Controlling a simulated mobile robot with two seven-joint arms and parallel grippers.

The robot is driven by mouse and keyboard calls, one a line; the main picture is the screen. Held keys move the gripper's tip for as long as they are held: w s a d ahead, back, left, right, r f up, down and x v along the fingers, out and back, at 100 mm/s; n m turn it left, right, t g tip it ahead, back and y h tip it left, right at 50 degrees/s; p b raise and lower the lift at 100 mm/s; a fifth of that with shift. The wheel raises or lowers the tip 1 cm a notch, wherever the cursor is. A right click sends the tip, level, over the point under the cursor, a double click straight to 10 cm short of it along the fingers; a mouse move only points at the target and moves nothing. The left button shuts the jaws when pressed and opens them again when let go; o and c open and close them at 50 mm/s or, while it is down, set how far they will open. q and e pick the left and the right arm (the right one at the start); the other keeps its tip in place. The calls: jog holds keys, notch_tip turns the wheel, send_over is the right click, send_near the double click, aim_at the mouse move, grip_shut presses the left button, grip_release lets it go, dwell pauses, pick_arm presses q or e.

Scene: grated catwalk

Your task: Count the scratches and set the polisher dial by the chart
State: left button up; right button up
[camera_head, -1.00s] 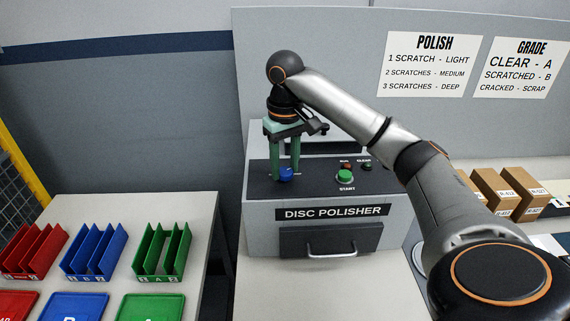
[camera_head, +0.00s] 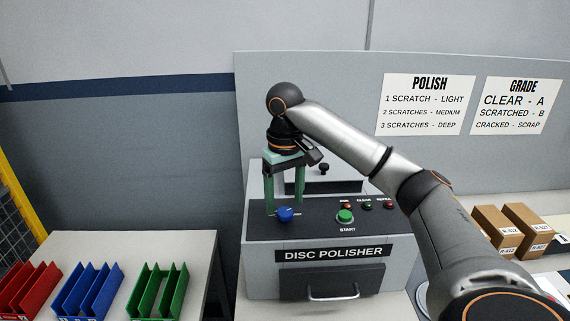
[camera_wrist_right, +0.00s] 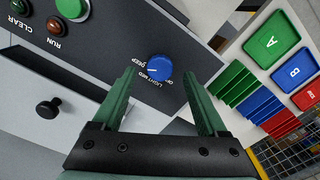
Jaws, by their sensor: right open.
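The disc polisher (camera_head: 262,262) is a grey cabinet with a dark sloped control panel. Its blue dial (camera_head: 285,214) sits at the panel's left and also shows in the wrist view (camera_wrist_right: 159,67), with a white pointer line and OFF, LIGHT, MED and DEEP printed around it. The pointer's exact setting is hard to read. My right gripper (camera_head: 284,209) is open, its green fingers just above the dial, one to each side and apart from it. The POLISH chart (camera_head: 428,104) reads 1 scratch light, 2 medium, 3 deep. My left gripper is out of view.
A green START button (camera_head: 345,216) and small lamps are right of the dial. A drawer (camera_head: 330,284) with a handle is below. Red, blue and green racks (camera_head: 158,292) stand on the left table. Brown boxes (camera_head: 493,229) and a GRADE chart (camera_head: 516,107) are right.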

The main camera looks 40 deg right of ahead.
aim_at(285, 211)
notch_tip(285, 211, up, 10)
jog(key=shift+r, duration=0.25)
dwell(0.5)
jog(key=shift+s+f, duration=0.1)
dwell(0.5)
